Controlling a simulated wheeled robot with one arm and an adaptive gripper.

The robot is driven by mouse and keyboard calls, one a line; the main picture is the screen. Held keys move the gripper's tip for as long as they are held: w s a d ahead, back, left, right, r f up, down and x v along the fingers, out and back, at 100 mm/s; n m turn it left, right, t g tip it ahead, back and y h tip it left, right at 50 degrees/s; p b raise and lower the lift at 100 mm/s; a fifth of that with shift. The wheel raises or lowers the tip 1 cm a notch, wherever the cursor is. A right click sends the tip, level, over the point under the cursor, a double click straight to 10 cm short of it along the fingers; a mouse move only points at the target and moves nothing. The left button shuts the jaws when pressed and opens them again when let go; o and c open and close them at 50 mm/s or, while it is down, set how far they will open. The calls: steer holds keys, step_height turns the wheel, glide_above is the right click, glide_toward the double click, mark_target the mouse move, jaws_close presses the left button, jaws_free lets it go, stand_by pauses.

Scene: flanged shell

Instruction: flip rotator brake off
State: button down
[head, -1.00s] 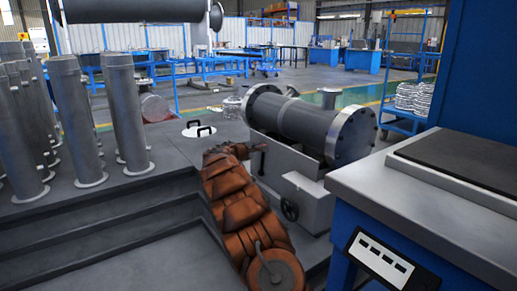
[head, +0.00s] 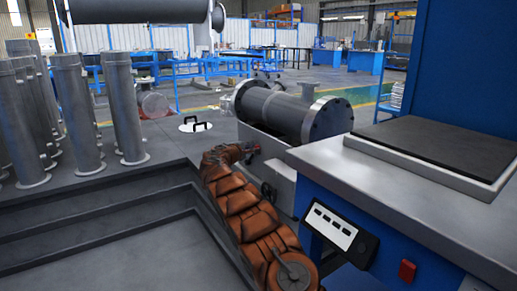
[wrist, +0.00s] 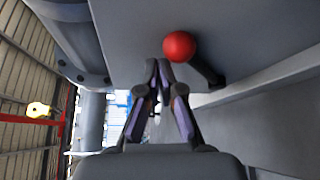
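A lever with a red ball knob (wrist: 180,46) and a dark stem (wrist: 208,72) sticks out from a grey panel in the wrist view. I take it to be the brake lever. My gripper (wrist: 159,64) has its fingertips together just left of and below the knob in that picture, with nothing seen between them. I cannot tell whether they touch it. In the head view my gripper (head: 253,148) is small, beside the grey rotator stand (head: 278,165). The flanged shell (head: 285,110) lies level on the stand. I cannot make out the knob there.
A blue workbench with a grey top (head: 400,185) and a control box (head: 338,232) stands close on the right. Upright grey flanged pipes (head: 125,110) stand on the left platform. A dark handwheel (head: 268,194) on the stand is partly hidden by my arm.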

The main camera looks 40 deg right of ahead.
steer(key=shift+s+d+f+m, duration=0.3)
steer(key=shift+s+d+f, duration=0.25)
steer(key=shift+s, duration=0.2)
steer(key=shift+d+g, duration=0.1)
steer(key=shift+g, duration=0.2)
steer(key=w+r+p, duration=0.1)
steer(key=r+p, duration=0.1)
steer(key=shift+w+r+p, duration=0.3)
steer(key=shift+w, duration=0.05)
steer(key=a+f+p, duration=0.2)
steer(key=a, duration=0.8)
steer(key=shift+w+a+f+t, duration=0.25)
steer(key=shift+w+a+t, duration=0.1)
steer(key=shift+a+t, duration=0.05)
